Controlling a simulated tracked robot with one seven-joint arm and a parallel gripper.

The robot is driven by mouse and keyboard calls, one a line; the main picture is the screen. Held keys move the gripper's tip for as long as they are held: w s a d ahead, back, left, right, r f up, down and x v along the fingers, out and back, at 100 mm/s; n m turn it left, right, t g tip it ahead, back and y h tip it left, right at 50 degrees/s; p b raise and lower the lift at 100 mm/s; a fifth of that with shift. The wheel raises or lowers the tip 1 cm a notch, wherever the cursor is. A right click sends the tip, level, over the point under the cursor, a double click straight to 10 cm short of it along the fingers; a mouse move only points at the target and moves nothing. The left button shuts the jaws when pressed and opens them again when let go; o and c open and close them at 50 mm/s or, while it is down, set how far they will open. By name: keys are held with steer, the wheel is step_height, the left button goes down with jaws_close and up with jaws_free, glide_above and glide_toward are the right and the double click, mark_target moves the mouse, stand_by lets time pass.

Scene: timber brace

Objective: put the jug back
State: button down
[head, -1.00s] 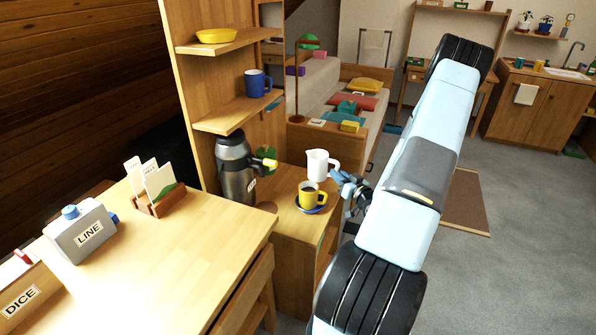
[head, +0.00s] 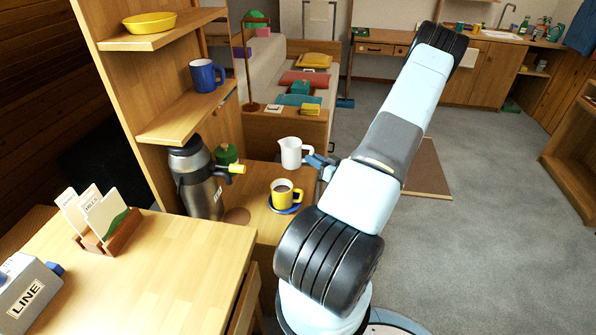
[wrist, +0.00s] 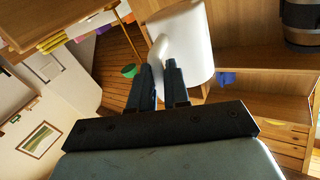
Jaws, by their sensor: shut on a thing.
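The white jug (head: 291,152) is upright at the far right edge of the low wooden cabinet top (head: 262,222), behind the yellow cup. My gripper (head: 319,162) comes from the right and is shut on the jug's handle. In the wrist view the jug (wrist: 192,45) fills the upper middle, with its handle between the fingers of my gripper (wrist: 160,72). The jug's base meets the cabinet top in the picture; I cannot tell whether it touches or hangs above it.
A steel flask (head: 196,180) and a green object (head: 227,154) stand to the left. Shelves hold a blue mug (head: 206,75) and yellow bowl (head: 150,22). Grey floor (head: 455,240) is open at right.

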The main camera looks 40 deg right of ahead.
steer(key=w+f, duration=0.4)
steer(key=w, duration=0.1)
steer(key=w+f, duration=0.2)
steer(key=f, duration=0.1)
steer(key=shift+w+d, duration=0.25)
steer(key=shift+d, duration=0.05)
steer(key=shift+w+f, duration=0.1)
steer(key=shift+f, duration=1.5)
steer(key=shift+f, duration=0.15)
steer(key=c, duration=1.1)
jaws_free()
